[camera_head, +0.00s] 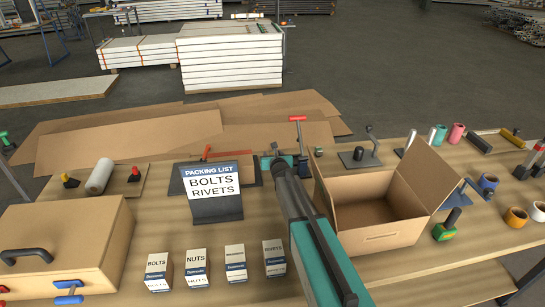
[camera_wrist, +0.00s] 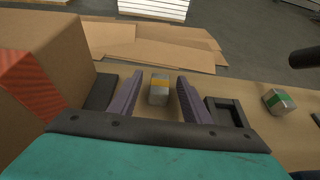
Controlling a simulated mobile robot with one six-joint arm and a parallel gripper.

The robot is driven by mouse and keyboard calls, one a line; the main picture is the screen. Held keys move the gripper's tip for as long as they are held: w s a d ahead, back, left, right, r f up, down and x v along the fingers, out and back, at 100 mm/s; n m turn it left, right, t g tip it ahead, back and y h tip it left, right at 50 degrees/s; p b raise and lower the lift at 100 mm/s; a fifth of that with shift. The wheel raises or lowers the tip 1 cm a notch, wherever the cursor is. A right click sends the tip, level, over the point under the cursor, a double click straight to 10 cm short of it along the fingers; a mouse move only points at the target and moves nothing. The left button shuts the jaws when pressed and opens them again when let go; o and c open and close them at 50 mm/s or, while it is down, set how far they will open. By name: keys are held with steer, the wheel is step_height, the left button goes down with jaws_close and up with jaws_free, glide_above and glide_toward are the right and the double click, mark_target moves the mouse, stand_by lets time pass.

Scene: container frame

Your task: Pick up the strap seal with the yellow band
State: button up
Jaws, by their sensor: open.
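The strap seal with the yellow band (camera_wrist: 159,90) is a small grey block in the wrist view, with a yellow-orange stripe across it. It sits on the wooden tabletop. My gripper (camera_wrist: 158,82) is open, with one purple-grey finger on each side of the seal and a visible gap on both sides. How deep the fingertips reach around it I cannot tell. A similar grey block with a green band (camera_wrist: 278,101) lies to the right, outside the fingers. In the head view I cannot make out the yellow-banded seal; my arm covers that area.
A dark square frame (camera_wrist: 228,112) lies right of my gripper. A brown cardboard block (camera_wrist: 60,50) stands close on the left. In the head view, an open carton (camera_head: 380,235) stands right of my arm, and several small labelled boxes (camera_head: 235,263) and a packing list sign (camera_head: 212,190) stand left.

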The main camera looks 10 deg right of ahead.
stand_by(0.4)
jaws_close()
steer(key=shift+r, duration=0.2)
steer(key=shift+r+b, duration=0.4)
steer(key=shift+r, duration=1.1)
steer(key=s+a+b, duration=0.1)
steer(key=s, duration=0.4)
steer(key=s+a+r+b, duration=0.1)
steer(key=s+b, duration=0.1)
steer(key=s, duration=0.3)
steer(key=s+a+b, duration=0.2)
steer(key=s, duration=0.3)
steer(key=shift+s+a+r, duration=0.1)
steer(key=shift+s+r, duration=0.15)
steer(key=shift+r, duration=0.05)
